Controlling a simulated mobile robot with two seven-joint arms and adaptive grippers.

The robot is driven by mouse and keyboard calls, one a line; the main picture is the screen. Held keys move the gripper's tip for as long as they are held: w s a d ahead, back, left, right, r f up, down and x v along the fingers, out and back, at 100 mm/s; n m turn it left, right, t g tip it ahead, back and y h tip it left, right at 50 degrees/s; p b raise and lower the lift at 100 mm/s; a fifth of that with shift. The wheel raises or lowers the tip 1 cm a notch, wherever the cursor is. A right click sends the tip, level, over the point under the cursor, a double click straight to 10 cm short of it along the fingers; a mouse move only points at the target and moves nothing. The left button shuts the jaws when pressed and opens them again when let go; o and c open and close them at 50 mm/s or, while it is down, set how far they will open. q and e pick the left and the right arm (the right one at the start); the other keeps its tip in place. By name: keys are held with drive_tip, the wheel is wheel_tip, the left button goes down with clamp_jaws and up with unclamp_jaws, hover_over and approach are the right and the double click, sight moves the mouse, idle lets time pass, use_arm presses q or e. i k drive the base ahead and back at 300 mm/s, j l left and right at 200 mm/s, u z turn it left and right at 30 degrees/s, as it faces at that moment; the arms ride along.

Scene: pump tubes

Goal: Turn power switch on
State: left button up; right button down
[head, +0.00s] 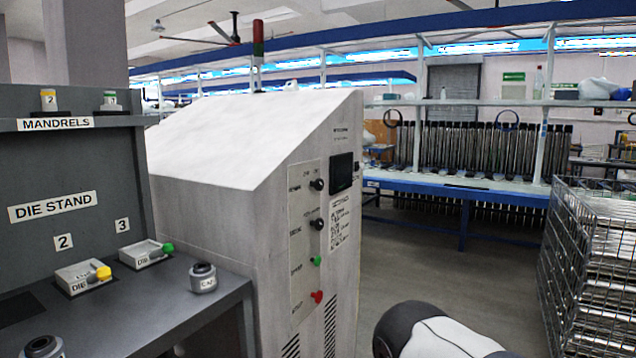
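A tall grey machine cabinet (215,215) with a sloped white top stands in the middle. Its control panel (302,240) faces right and carries an upper black knob (317,185), a lower black knob (318,224), a green button (317,261) and a red button (318,297). The small labels beside them are too blurred to read, so I cannot tell which is the power switch or how it is set. A dark screen (341,172) sits right of the upper knob. A rounded black and white link of my arm shows at the bottom. Neither gripper is in view.
A dark die stand (110,225) adjoins the cabinet at left, holding two labelled die trays and a grey cap (203,278). A wire cage with metal tubes (590,265) stands at right. A blue bench (460,190) is behind. The floor right of the cabinet is open.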

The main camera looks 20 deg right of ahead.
sight(318, 184)
drive_tip(key=i+l+u, duration=0.1)
drive_tip(key=l, duration=0.25)
drive_tip(key=i+l+u, duration=0.1)
drive_tip(key=l, duration=0.3)
drive_tip(key=i+l+u, duration=0.1)
drive_tip(key=l, duration=0.3)
drive_tip(key=i+l+u, duration=0.1)
drive_tip(key=i+l, duration=0.15)
drive_tip(key=l, duration=0.15)
